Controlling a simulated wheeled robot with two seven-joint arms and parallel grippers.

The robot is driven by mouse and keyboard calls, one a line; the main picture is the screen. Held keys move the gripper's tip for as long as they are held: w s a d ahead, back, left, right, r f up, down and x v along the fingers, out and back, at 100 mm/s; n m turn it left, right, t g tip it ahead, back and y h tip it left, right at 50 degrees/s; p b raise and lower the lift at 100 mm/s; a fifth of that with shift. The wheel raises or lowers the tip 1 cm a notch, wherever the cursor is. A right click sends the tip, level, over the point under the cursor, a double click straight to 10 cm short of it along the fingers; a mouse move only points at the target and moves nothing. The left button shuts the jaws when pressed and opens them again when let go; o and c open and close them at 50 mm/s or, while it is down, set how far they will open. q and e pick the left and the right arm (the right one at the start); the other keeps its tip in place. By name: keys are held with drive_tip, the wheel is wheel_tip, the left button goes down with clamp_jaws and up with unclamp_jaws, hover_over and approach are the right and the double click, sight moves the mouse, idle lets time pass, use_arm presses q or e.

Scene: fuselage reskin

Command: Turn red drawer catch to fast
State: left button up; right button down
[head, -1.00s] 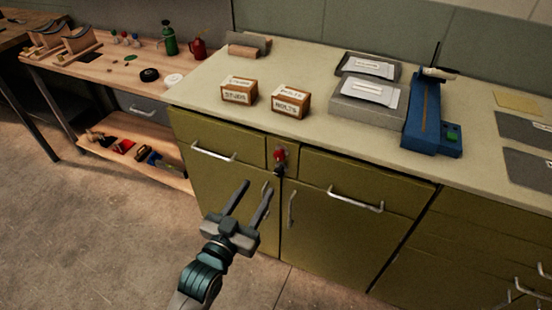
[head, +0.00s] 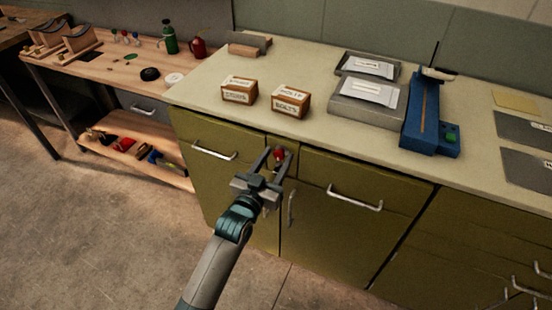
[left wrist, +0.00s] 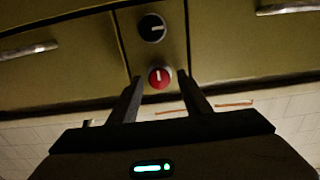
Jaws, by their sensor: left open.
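The red drawer catch (head: 279,154) is a round red knob on the narrow panel between two olive drawers. In the left wrist view the red catch (left wrist: 159,77) shows a short white mark, roughly upright in the picture. My left gripper (head: 276,153) is open, its fingers reaching up to either side of the red catch. In the left wrist view the fingertips (left wrist: 160,81) stand left and right of it; whether they touch it I cannot tell. A black round knob (left wrist: 152,28) with a white mark lying sideways sits beside the red catch on the same panel. My right gripper does not show.
Drawer handles flank the panel, one left (head: 214,151) and one right (head: 355,199). An upright door handle (head: 291,209) is below. Two labelled boxes (head: 239,90) (head: 290,101) and a blue device (head: 423,117) stand on the counter (head: 310,65). Floor at lower left is clear.

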use_arm(q)
drive_tip(key=c, duration=1)
